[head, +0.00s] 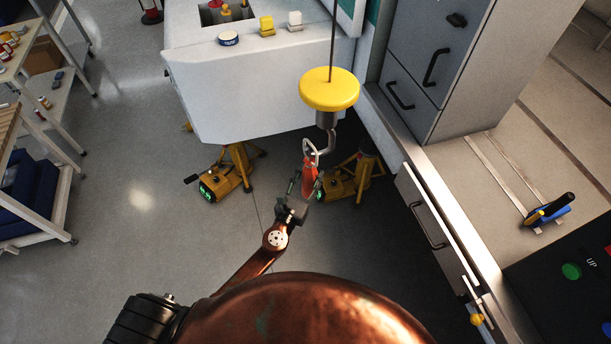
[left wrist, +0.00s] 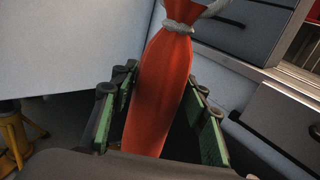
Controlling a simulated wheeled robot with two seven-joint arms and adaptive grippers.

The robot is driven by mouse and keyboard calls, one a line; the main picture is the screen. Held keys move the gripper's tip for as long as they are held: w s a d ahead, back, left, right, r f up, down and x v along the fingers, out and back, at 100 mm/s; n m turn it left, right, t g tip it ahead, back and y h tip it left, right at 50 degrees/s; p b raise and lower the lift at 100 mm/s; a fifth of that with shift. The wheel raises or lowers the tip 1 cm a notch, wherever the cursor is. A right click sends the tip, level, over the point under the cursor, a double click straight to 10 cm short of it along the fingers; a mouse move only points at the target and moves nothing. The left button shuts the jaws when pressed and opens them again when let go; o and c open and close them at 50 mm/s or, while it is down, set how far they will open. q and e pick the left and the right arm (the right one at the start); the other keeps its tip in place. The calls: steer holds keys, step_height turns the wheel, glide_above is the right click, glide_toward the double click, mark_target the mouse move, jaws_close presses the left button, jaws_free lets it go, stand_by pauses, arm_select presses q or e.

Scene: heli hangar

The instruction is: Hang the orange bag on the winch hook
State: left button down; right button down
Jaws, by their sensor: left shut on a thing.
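The orange bag (head: 309,173) is upright in my left gripper (head: 305,188), below the winch hook (head: 328,146). The hook hangs under a yellow disc (head: 330,90) on a cable. The bag's pale loop (head: 310,149) is at the hook's lower tip; I cannot tell whether it is around the hook or only beside it. In the left wrist view the bag (left wrist: 160,95) stands between my green-padded fingers, with a grey cord (left wrist: 178,27) tied around its neck. The hook is not visible there. My right gripper is not in view.
A large white block (head: 260,95) stands behind the hook, with yellow jacks (head: 220,182) on the floor beneath. Grey drawer cabinets (head: 440,65) line the right side. Shelves (head: 40,195) stand at far left. The floor at left is clear.

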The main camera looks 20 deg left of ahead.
arm_select(q)
steer(key=shift+w+d, duration=0.5)
steer(key=shift+d, duration=0.2)
steer(key=shift+w+d+f+b, duration=0.1)
steer(key=shift+d+f+b, duration=0.05)
steer(key=shift+f+b, duration=0.45)
steer(key=shift+w+d+f+b, duration=0.1)
steer(key=shift+d+f+b, duration=0.1)
steer(key=shift+f+b, duration=0.4)
steer(key=shift+w+d+f+b, duration=0.1)
steer(key=shift+d+f+b, duration=0.05)
steer(key=shift+f+b, duration=0.4)
steer(key=shift+f, duration=0.1)
steer(key=c, duration=1.5)
jaws_free()
steer(key=o, duration=0.5)
steer(key=shift+f, duration=0.1)
steer(key=shift+c, duration=0.2)
